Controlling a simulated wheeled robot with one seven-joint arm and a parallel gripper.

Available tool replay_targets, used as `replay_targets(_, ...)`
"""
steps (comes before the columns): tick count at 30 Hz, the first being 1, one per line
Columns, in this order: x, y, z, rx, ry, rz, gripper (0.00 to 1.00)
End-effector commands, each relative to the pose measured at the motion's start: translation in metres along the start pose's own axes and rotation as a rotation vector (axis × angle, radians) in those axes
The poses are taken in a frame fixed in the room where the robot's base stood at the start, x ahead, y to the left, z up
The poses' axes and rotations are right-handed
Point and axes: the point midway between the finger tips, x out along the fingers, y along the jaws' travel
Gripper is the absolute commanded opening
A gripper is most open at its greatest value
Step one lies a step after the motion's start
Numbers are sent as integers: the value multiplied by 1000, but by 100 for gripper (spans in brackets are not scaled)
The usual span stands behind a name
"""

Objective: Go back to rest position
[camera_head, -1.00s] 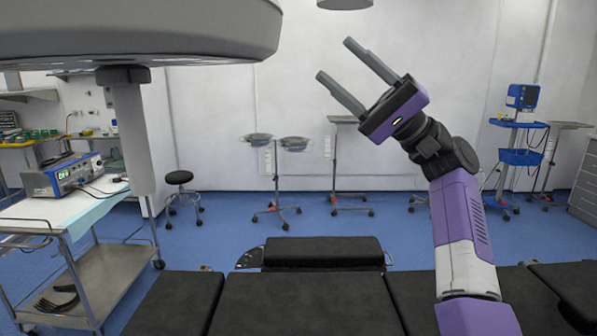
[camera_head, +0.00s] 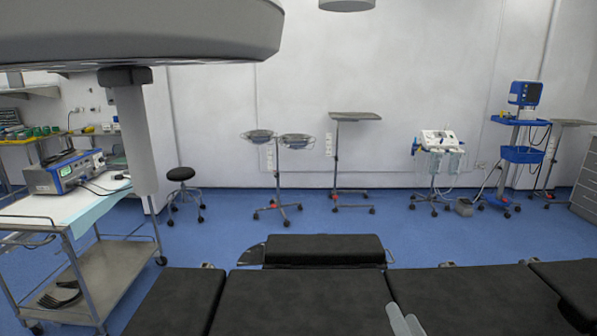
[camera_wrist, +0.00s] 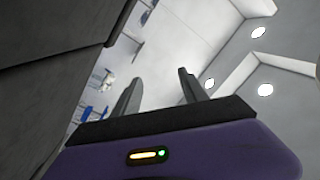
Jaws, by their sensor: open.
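My gripper (camera_wrist: 158,85) is open and empty in the wrist view, with its two grey fingers standing apart above the purple gripper body. In the head view only pale grey finger tips (camera_head: 403,320) show at the bottom edge, in front of the black operating table (camera_head: 300,300). The rest of the arm is out of the head view. The wrist view is tilted and looks past the fingers to the white walls and the ceiling with round lights (camera_wrist: 265,90).
A large grey overhead unit (camera_head: 140,35) fills the upper left. A metal cart (camera_head: 90,270) with a blue device (camera_head: 65,172) stands at the left. A stool (camera_head: 182,180), basin stand (camera_head: 277,160), tray stand (camera_head: 345,160) and wheeled equipment (camera_head: 437,155) line the back. Blue floor lies between.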

Motion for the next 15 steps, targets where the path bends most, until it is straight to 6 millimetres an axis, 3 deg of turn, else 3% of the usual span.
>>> replay_targets(1,-24,7,5,-51,12,26,51)
replay_targets(7,-110,16,10,-266,60,92,51)
replay_targets(15,-218,-4,8,-518,69,129,51)
